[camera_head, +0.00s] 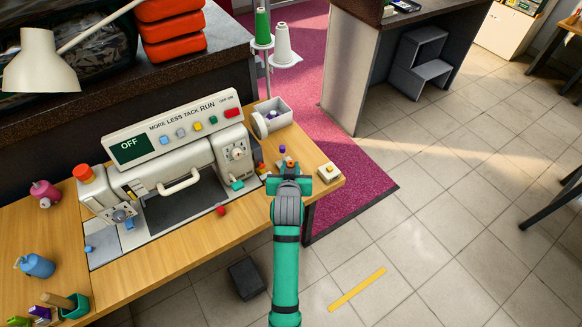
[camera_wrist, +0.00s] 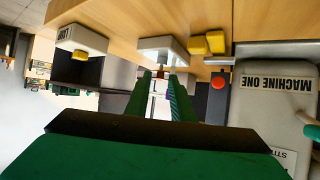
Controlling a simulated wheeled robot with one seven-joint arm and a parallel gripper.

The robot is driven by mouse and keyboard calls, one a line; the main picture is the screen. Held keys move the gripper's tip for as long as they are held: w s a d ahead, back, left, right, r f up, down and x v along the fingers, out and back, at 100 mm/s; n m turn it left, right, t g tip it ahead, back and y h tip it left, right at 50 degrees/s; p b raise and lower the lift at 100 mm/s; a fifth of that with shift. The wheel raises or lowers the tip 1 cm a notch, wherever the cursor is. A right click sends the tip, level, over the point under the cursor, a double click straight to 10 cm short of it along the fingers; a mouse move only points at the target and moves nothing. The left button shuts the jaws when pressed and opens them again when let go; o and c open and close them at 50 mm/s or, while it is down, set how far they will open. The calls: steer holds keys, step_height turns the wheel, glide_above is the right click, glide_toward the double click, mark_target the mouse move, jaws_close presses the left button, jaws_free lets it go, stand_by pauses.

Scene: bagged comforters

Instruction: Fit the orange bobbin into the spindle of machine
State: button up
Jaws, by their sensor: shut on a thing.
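An orange bobbin (camera_head: 291,163) shows as a small orange spot at the tip of my gripper (camera_head: 291,180) in the head view. My green gripper is shut on it, over the right end of the wooden table, and hides most of it. In the wrist view the two green fingers (camera_wrist: 161,98) stand close together, below a white block (camera_wrist: 160,45). The sewing machine (camera_head: 170,140) stands to the left of my gripper, its screen reading OFF. I cannot make out its spindle clearly. A label reading MACHINE ONE (camera_wrist: 277,83) shows upside down in the wrist view.
A purple bobbin (camera_head: 282,149) is just beyond my gripper. A yellow bobbin on a white block (camera_head: 328,171) stands to its right. A grey bin (camera_head: 271,118) and thread cones (camera_head: 283,45) are behind. A red knob (camera_head: 221,210) is at the table's front edge.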

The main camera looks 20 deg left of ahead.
steer(key=shift+f, duration=0.45)
steer(key=o, duration=1)
steer(key=shift+r, duration=0.15)
